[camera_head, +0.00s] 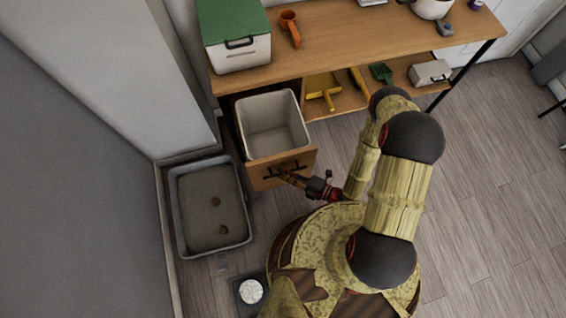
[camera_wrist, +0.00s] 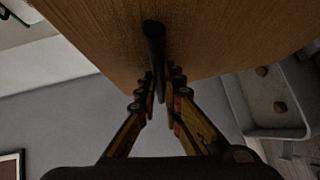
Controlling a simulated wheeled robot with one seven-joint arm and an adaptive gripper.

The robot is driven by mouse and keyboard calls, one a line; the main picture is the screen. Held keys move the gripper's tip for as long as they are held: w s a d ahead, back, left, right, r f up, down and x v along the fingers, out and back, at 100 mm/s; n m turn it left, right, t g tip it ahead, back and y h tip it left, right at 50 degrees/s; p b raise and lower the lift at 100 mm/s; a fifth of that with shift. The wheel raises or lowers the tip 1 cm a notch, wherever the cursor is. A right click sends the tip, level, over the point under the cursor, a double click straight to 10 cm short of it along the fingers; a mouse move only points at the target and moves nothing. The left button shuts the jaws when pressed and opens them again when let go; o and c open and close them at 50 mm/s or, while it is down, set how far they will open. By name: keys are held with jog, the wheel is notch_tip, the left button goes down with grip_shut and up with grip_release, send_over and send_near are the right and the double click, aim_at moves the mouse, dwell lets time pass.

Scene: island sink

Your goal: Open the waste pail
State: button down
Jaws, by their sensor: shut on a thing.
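The waste pail (camera_head: 270,112) is a pale grey open-topped bin in a pull-out wooden drawer under the bench. The drawer stands out from the bench, and the pail's inside shows and looks empty. The drawer's wooden front (camera_head: 299,163) carries a dark bar handle (camera_head: 269,172), which also shows in the wrist view (camera_wrist: 154,50). My gripper (camera_head: 283,174) is at the drawer front, with its fingers shut on the handle. In the wrist view my gripper (camera_wrist: 162,98) has a finger on each side of the handle. The exact contact is partly hidden.
A grey litter tray (camera_head: 207,246) with dark lumps lies on the floor left of the drawer. A green-lidded box (camera_head: 238,52) and an orange scoop (camera_head: 291,28) stand on the bench top (camera_head: 345,40). Open floor (camera_head: 480,180) lies to the right.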

jog(key=shift+s, duration=0.2)
jog(key=c, duration=1.9)
grip_release()
jog(key=shift+d, duration=0.15)
jog(key=shift+v, duration=5.9)
